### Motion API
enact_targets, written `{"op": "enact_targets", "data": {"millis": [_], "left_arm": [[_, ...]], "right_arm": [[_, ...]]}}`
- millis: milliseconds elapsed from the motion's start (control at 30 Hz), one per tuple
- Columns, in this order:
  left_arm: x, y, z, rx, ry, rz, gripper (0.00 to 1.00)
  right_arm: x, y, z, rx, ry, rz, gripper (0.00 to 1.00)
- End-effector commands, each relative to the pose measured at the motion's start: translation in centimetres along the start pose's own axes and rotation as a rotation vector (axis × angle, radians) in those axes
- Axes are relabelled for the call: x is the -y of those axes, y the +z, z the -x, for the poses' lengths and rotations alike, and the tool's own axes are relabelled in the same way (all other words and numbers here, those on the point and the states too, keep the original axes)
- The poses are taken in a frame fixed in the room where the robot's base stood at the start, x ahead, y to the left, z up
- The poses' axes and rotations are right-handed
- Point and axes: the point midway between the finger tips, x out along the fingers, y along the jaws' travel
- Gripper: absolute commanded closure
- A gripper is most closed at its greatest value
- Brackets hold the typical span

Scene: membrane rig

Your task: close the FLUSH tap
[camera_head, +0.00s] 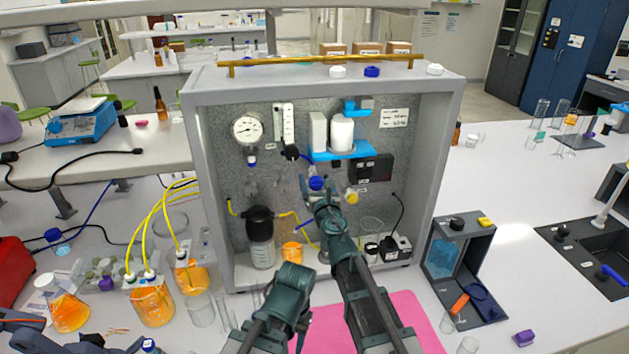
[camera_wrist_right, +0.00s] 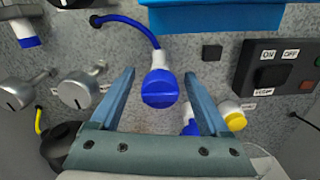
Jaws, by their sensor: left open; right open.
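My right gripper (camera_head: 316,190) is inside the rig box, in front of its back panel. In the head view a blue knob (camera_head: 316,183) is at the right gripper's tip. No FLUSH label is legible, so I cannot tell which knob bears it. My left gripper (camera_head: 30,333) is low at the far left, partly cut off, open and away from the rig.
Two grey metal knobs (camera_wrist_right: 78,92) are left of the fingers, and a yellow knob (camera_wrist_right: 233,118) is to their right. An ON/OFF switch box (camera_wrist_right: 280,68) is at the right. Beakers of orange liquid (camera_head: 152,303) with yellow tubes stand left of the rig. A pink mat (camera_head: 415,318) lies in front.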

Motion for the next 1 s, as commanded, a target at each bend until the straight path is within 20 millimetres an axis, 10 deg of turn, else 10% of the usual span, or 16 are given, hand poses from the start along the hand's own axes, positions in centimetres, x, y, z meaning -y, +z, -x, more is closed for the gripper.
{"op": "enact_targets", "data": {"millis": [267, 700, 1000], "left_arm": [[-0.01, 0.00, 0.00, 0.000, 0.000, 0.000, 0.50], [0.00, 0.01, 0.00, 0.000, 0.000, 0.000, 0.50], [0.00, 0.00, 0.00, 0.000, 0.000, 0.000, 0.50]], "right_arm": [[0.02, 0.00, -0.10, 0.000, 0.000, 0.000, 0.24], [0.02, 0.00, -0.09, 0.000, 0.000, 0.000, 1.00], [0.03, 0.00, -0.08, 0.000, 0.000, -0.041, 1.00]]}}
